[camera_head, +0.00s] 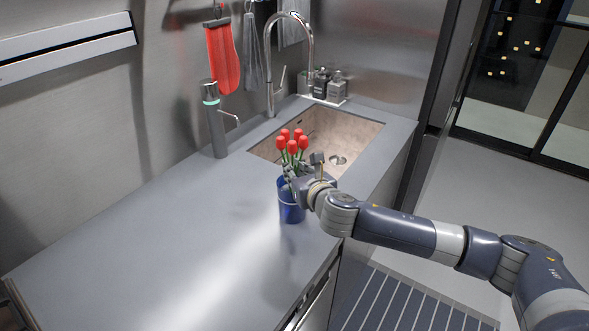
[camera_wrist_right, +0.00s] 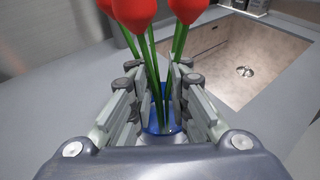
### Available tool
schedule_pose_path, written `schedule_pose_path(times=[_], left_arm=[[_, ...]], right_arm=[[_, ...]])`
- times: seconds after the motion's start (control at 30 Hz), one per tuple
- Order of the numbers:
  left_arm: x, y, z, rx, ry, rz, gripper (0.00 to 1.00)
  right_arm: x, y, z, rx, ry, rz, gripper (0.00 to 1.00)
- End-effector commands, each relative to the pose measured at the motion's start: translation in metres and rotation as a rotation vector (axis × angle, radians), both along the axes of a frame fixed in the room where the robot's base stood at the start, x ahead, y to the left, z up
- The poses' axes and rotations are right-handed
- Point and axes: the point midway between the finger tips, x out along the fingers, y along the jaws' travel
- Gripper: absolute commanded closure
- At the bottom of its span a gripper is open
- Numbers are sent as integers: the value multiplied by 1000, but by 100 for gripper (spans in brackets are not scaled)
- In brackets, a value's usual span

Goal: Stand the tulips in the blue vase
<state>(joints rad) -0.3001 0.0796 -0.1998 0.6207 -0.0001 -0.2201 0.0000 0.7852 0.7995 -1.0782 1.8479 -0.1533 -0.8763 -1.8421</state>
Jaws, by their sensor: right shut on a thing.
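The red tulips (camera_head: 292,147) stand upright above the blue vase (camera_head: 290,207) on the grey counter. My right gripper (camera_head: 294,176) is shut on the green stems just above the vase. In the right wrist view the tulips (camera_wrist_right: 153,60) run down between the fingers of my right gripper (camera_wrist_right: 157,95). The lower stems reach into the mouth of the blue vase (camera_wrist_right: 163,122). The stem ends are hidden inside the vase. My left gripper is in neither view.
The sink (camera_head: 330,135) lies just behind the vase, with a tall curved faucet (camera_head: 309,50) at its back edge. A grey dispenser (camera_head: 215,125) stands left of the sink. Bottles on a white tray (camera_head: 333,92) are at the back. The counter (camera_head: 160,230) is clear to the left.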

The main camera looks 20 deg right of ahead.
Motion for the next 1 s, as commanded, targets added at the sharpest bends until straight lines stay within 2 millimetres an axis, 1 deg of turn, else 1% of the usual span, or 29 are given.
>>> schedule_pose_path(times=[0.47, 0.5, 0.57, 0.87, 1.0], left_arm=[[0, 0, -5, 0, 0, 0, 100], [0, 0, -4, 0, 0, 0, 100], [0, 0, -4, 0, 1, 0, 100], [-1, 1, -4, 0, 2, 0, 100], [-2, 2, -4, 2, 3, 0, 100]], right_arm=[[0, 0, -15, 0, 1, -1, 100], [0, 0, -14, 0, 0, -1, 74], [0, 0, -14, 0, 0, -1, 60], [0, 0, -14, 0, 1, 0, 60], [-4, 0, -13, 0, 1, 1, 60]])
